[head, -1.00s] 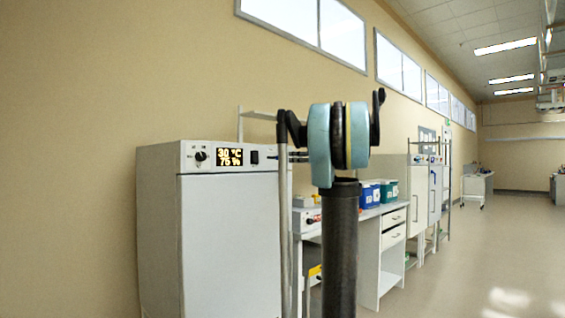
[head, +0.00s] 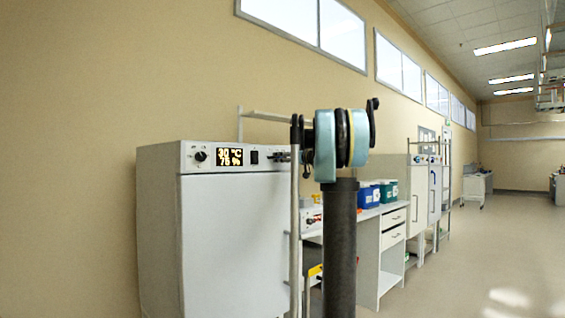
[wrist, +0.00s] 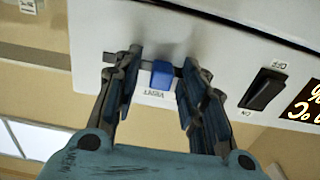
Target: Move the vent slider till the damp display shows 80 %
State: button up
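The blue vent slider knob (wrist: 162,75) sits in a dark slot on the white panel in the wrist view, with the word VENT printed beside it. My gripper (wrist: 160,68) is open, one finger on each side of the knob, with a narrow gap visible on both sides. In the head view my gripper (head: 283,156) is at the right end of the cabinet's front panel, and the knob cannot be made out there. The damp display (head: 230,156) shows 30 °C on top and what looks like 76 % below.
The white cabinet (head: 235,240) stands against the wall. Its panel has a round knob (head: 200,156) and a black rocker switch (wrist: 263,88). A bench (head: 375,225) with blue and green boxes stands to the right. The floor farther right is clear.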

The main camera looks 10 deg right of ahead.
grip_shut()
jog(key=shift+s+a, duration=0.5)
jog(key=shift+a, duration=0.2)
grip_release()
jog(key=shift+d, duration=0.1)
jog(key=v, duration=1.1)
jog(key=shift+s+d, duration=0.2)
jog(key=shift+s, duration=0.15)
